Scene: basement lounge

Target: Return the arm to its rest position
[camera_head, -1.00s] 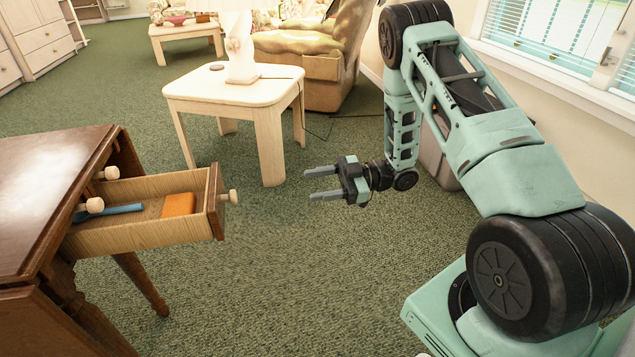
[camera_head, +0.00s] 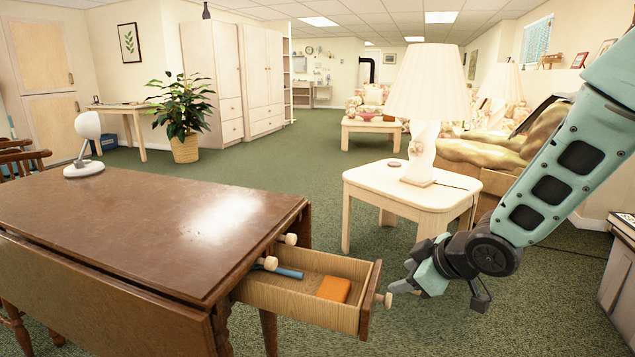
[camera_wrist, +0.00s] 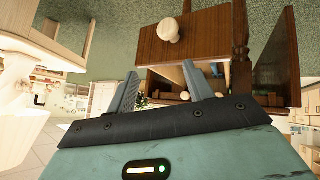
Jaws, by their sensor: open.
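My gripper (camera_head: 400,278) is open and empty. In the head view it is just right of the front knob (camera_head: 388,300) of the open drawer (camera_head: 300,301); I cannot tell if they touch. In the wrist view my gripper (camera_wrist: 160,78) has its two fingers apart, with the drawer front and its round knob (camera_wrist: 168,30) beyond them. My arm (camera_head: 560,165) comes down from the upper right, bent at the wrist. The drawer holds an orange block (camera_head: 334,289) and a blue item (camera_head: 288,272).
The drawer sticks out of a brown wooden table (camera_head: 130,225) at left, with a white lamp (camera_head: 87,140) on it. A pale side table (camera_head: 405,190) with a large lamp (camera_head: 428,90) stands behind my gripper. A sofa (camera_head: 490,155) is behind it. Green carpet (camera_head: 270,180) is open farther back.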

